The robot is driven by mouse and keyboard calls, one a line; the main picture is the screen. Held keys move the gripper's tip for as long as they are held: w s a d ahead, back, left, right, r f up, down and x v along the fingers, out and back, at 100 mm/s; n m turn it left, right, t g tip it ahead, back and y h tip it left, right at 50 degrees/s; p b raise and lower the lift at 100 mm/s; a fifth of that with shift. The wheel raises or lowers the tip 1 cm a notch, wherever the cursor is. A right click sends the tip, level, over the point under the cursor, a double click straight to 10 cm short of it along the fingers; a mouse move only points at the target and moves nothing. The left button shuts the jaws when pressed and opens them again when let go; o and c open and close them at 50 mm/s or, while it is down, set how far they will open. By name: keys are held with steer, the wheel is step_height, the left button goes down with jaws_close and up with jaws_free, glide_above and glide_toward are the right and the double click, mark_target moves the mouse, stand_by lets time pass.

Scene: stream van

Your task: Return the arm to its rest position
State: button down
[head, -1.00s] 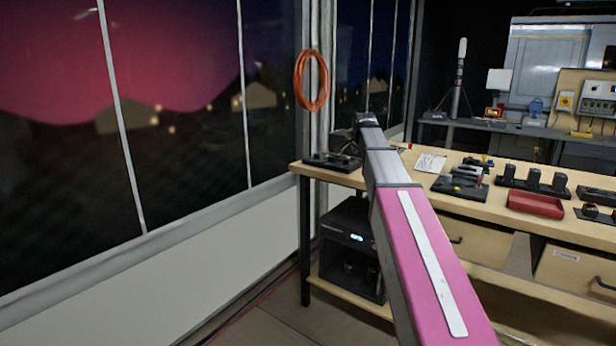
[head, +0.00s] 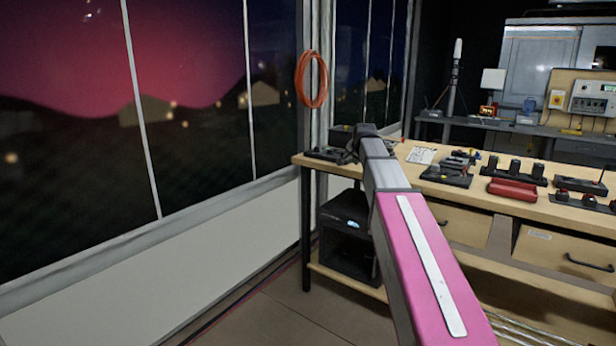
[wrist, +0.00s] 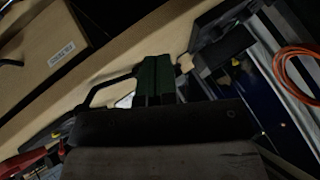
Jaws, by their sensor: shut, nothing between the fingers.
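My arm (head: 415,235) with its pink link stretches forward from the lower right in the head view, toward the left end of the wooden workbench (head: 560,208). Its dark wrist end (head: 366,132) shows near the bench's back left corner; the fingers are hidden there. In the wrist view my gripper (wrist: 157,75) has its two dark fingers together with nothing between them. The bench's wooden edge and a drawer front (wrist: 45,48) show beyond the fingers, tilted in that view.
The bench holds a black device (head: 328,155), a white paper (head: 421,155), a red tray (head: 513,189) and several dark holders. A black box (head: 346,250) stands on the lower shelf. An orange cable coil (head: 312,80) hangs by the window. Floor (head: 275,318) left of the bench is clear.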

steer(key=s+f+n+g, duration=0.2)
steer(key=s+f, duration=0.6)
steer(key=f, duration=0.4)
steer(key=s+f+n+g, duration=0.2)
steer(key=s+f+g, duration=0.1)
steer(key=s+f, duration=0.8)
steer(key=s+f+n+g, duration=0.3)
steer(key=s+f+n, duration=0.1)
steer(key=s+f, duration=1.1)
steer(key=shift+s+a+f+g, duration=0.3)
steer(key=shift+s+f, duration=0.1)
steer(key=shift+s, duration=0.3)
